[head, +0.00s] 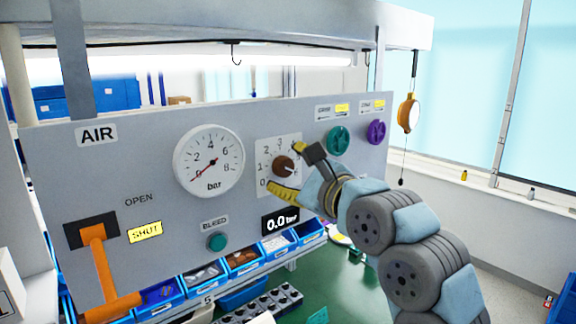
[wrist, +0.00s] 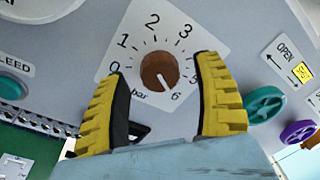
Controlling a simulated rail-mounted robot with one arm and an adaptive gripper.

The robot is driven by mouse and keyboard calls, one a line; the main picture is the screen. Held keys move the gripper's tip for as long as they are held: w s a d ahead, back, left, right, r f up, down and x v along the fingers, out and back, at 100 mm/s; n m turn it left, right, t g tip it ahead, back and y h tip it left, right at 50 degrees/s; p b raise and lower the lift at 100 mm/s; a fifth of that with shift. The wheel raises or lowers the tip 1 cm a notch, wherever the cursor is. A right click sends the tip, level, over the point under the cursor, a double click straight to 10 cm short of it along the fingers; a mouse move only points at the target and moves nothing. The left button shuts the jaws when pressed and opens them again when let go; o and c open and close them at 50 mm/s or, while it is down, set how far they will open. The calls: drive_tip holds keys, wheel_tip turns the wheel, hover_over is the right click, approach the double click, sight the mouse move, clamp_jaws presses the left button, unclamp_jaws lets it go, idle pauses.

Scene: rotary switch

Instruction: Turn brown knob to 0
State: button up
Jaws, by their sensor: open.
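The brown knob (head: 283,165) sits on a white dial plate (head: 267,150) on the grey panel. In the wrist view the knob (wrist: 159,71) is at the middle of the 0 to 6 scale. Its white mark points down and slightly right, near the 6. The 0 is on the dial's lower left, and the 4 is hidden behind a finger. My gripper (head: 292,173) is open, with yellow fingers on either side of the knob. In the wrist view gaps show between both fingers (wrist: 161,70) and the knob, so it is not gripped.
A teal handwheel (head: 339,141) and a purple one (head: 376,132) are right of the dial. An orange lever (head: 98,265) is at the left. Blue bins (head: 202,278) lie below.

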drive_tip(key=shift+w+a, duration=0.2)
drive_tip(key=c, duration=1.2)
